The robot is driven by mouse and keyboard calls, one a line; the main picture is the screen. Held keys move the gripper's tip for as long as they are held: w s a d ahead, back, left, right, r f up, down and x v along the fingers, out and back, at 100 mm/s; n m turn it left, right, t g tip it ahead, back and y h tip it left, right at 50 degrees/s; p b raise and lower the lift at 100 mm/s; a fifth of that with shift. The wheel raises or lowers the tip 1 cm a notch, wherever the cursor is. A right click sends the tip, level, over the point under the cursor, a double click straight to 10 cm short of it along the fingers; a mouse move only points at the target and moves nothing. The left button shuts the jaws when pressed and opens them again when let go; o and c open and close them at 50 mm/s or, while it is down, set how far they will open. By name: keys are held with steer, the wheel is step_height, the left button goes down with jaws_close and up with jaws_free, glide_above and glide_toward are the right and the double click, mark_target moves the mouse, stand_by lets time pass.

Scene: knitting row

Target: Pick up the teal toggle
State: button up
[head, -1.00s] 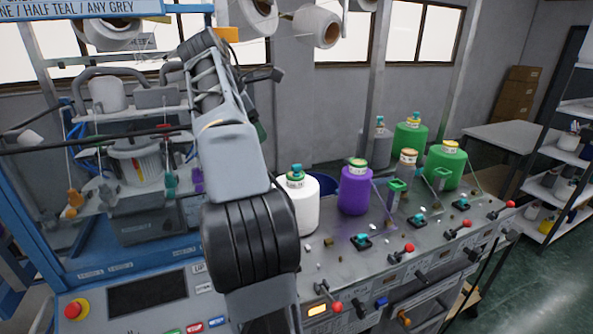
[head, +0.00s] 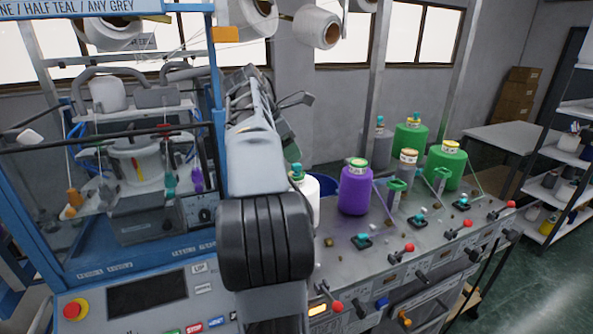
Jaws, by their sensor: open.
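Teal toggles stand on small dark bases on the grey machine deck: a near toggle (head: 362,240), a middle toggle (head: 418,217) and a far toggle (head: 463,201). I cannot tell which one the task names. Another teal piece (head: 170,182) hangs inside the blue-framed machine at left. My gripper (head: 290,105) is at the far end of my raised arm, left of the purple cone and well apart from the deck toggles. It is open, with no held object visible. My arm hides much of it, and the fingertips are hard to make out.
A white cone (head: 312,200), partly behind my arm, a purple cone (head: 354,191), a grey cone (head: 405,178) and green cones (head: 445,167) stand along the deck. Red-knobbed levers (head: 465,223) line its front edge. Shelves (head: 560,190) stand at right.

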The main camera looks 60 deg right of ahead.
mark_target(296, 164)
steer(key=shift+x, duration=2.6)
steer(key=shift+w+a+f, duration=0.1)
steer(key=shift+a, duration=0.05)
steer(key=c, duration=0.8)
